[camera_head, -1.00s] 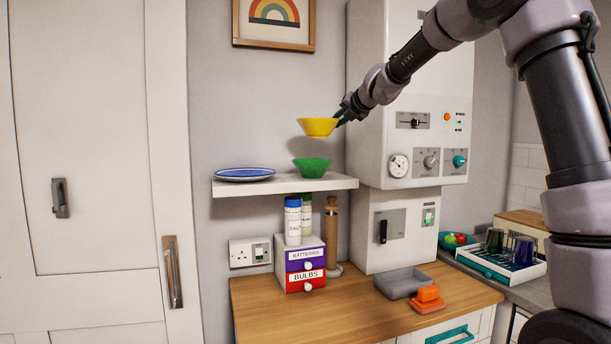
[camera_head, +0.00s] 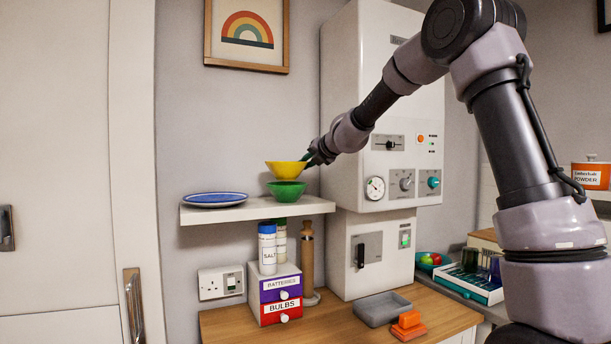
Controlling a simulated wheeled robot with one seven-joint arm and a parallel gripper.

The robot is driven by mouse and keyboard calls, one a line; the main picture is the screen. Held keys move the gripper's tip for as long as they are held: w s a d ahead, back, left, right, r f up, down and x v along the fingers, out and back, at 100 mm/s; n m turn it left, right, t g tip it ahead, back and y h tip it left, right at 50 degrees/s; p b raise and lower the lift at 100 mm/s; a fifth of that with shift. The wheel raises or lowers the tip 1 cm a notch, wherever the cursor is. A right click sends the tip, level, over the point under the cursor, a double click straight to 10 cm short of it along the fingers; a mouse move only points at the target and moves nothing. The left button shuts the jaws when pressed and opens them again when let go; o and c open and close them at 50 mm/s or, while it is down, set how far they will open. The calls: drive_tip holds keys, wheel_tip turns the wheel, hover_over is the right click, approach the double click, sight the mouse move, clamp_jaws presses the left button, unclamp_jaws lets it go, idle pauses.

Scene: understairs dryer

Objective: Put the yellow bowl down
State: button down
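The yellow bowl (camera_head: 285,169) is upright just above the green bowl (camera_head: 286,191), with little or no gap between them; I cannot tell whether they touch. My gripper (camera_head: 308,160) is at the yellow bowl's right rim and appears shut on it, though the fingertips are small and partly hidden. The green bowl stands on the white wall shelf (camera_head: 240,214). A blue plate (camera_head: 215,199) lies on the same shelf to the left.
A white boiler unit (camera_head: 350,110) stands close right of the shelf, behind my arm. Below are a salt container (camera_head: 267,248), labelled drawers (camera_head: 281,296), a grey tray (camera_head: 382,308) and an orange block (camera_head: 409,320) on the wooden counter. The shelf has a bare gap between plate and bowls.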

drive_tip(key=shift+f, duration=1.7)
drive_tip(key=shift+f, duration=0.5)
drive_tip(key=c, duration=0.8)
unclamp_jaws()
drive_tip(key=shift+f, duration=0.15)
drive_tip(key=shift+c, duration=0.2)
